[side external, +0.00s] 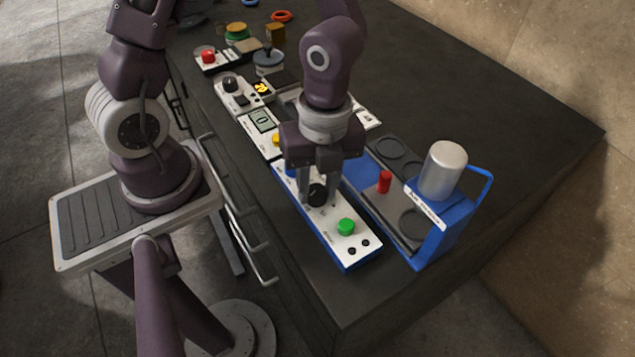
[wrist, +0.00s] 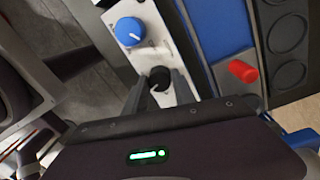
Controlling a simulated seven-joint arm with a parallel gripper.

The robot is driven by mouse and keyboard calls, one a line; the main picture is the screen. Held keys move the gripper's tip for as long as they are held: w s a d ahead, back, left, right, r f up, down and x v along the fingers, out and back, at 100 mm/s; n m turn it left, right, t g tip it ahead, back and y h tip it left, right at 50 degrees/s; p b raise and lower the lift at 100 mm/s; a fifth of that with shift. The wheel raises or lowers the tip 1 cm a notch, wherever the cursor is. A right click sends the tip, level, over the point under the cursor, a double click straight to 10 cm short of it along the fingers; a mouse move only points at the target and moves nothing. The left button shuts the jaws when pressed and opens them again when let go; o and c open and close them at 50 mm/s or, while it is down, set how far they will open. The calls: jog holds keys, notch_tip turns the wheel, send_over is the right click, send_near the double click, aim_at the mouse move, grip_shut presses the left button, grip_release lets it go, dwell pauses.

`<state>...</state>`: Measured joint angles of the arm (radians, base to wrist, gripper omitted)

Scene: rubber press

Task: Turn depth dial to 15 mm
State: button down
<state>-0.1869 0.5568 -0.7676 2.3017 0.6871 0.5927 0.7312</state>
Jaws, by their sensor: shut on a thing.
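The control panel (side external: 329,229) is a long white plate on a blue base, near the table's front edge. A black dial (side external: 317,195) sits on it; it also shows in the wrist view (wrist: 160,77). My gripper (side external: 318,197) points down over the panel, its fingers shut on the black dial, one on each side. A blue dial (wrist: 129,31) with a white pointer mark sits farther along the same panel, mostly hidden by my gripper in the side view. I cannot read which dial is the depth dial, nor any scale values.
A blue-framed press (side external: 455,235) with a silver cylinder (side external: 443,170) and a red knob (side external: 384,182) stands right of the panel. A green button (side external: 346,227) is near my gripper. Several other devices stand behind. The table's right side is clear.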

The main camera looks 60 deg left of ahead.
aim_at(319, 189)
jog(key=shift+m, duration=0.3)
dwell(0.4)
jog(key=c, duration=1)
grip_release()
jog(key=shift+c, duration=0.2)
notch_tip(319, 189, up, 7)
jog(key=shift+w+r, duration=0.1)
jog(key=shift+w, duration=0.05)
